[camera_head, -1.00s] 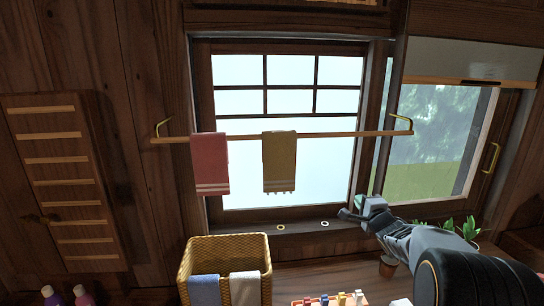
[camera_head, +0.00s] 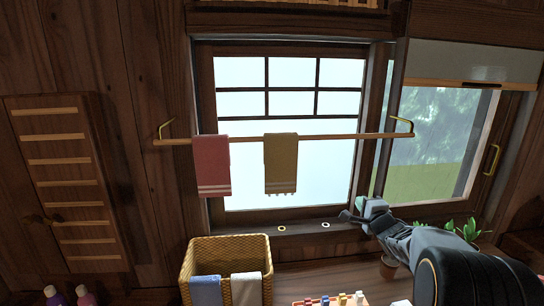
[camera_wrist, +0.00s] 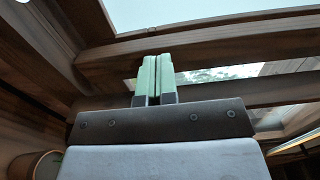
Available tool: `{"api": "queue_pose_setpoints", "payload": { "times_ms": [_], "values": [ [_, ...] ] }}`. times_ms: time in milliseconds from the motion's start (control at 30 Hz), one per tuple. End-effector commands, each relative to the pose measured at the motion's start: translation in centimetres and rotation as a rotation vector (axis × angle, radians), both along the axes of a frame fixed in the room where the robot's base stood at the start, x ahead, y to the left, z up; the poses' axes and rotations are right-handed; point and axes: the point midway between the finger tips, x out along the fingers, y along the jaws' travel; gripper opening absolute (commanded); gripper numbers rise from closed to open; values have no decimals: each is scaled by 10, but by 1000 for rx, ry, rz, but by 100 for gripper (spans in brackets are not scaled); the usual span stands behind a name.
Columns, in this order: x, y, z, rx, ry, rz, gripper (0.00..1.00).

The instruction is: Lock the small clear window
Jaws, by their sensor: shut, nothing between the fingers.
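The clear window (camera_head: 432,150) is at the right in the head view, with trees and grass showing through its pane. A brass handle (camera_head: 491,160) is on its right frame, and a pale blind covers its top. My gripper (camera_head: 357,205) is shut and empty, in front of the frame between this window and the gridded one to its left. In the wrist view its green fingertips (camera_wrist: 155,72) are pressed together before wooden frame beams (camera_wrist: 215,50). A strip of greenery (camera_wrist: 228,73) shows behind them. I cannot make out a lock, nor whether the fingertips touch the wood.
A rail (camera_head: 330,136) with two towels crosses the gridded window (camera_head: 310,170). Two rings (camera_head: 325,225) are on the sill. A wicker basket (camera_head: 228,247), small colored items (camera_head: 335,300) and potted plants (camera_head: 465,230) stand below.

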Motion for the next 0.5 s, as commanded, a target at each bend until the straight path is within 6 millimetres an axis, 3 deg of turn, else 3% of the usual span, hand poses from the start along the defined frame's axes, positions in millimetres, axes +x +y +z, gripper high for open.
{"api": "queue_pose_setpoints", "payload": {
  "times_ms": [167, 500],
  "values": [
    [3, -1, 5, -3, -11, -3, 0],
    [4, 0, -7, -1, -4, -6, 0]
  ]
}}
